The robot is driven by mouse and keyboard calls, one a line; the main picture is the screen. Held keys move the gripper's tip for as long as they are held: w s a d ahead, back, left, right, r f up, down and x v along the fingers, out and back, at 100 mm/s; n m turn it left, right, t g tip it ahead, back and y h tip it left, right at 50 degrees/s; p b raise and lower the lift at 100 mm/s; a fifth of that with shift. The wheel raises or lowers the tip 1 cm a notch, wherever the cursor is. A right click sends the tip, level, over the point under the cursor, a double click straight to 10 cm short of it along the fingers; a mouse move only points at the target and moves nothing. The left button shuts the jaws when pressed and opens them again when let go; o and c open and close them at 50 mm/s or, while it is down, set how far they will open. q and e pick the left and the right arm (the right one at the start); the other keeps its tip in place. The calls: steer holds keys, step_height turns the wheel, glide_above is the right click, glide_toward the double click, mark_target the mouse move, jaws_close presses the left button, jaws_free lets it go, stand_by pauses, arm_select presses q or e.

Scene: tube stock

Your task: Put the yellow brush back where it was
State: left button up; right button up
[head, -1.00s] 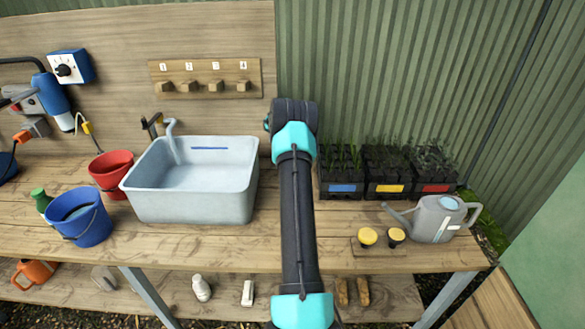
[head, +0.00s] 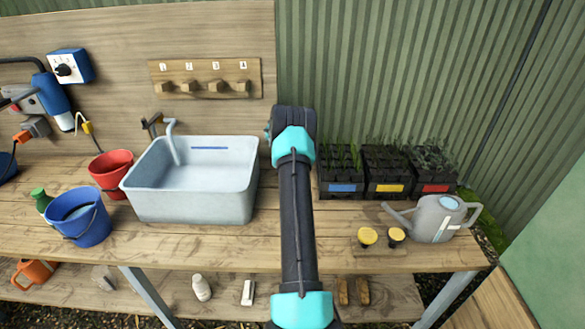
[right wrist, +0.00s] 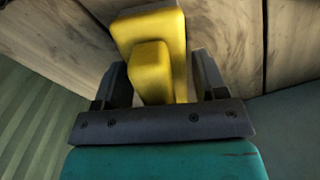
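The yellow brush (right wrist: 152,28) shows in the right wrist view as a yellow block with a raised grip. My left gripper is in neither view.
Left of my arm are a grey basin (head: 190,207), a red bucket (head: 108,168) and a blue bucket (head: 90,229). Right are several plant trays (head: 340,190), yellow-topped items (head: 367,236) and a watering can (head: 437,218). A numbered peg board (head: 204,68) hangs behind. The front bench strip is mostly clear.

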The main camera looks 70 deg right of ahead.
steer(key=shift+o, duration=0.8)
steer(key=shift+r, duration=0.1)
step_height(320, 180, up, 12)
steer(key=shift+r, duration=0.1)
stand_by(0.3)
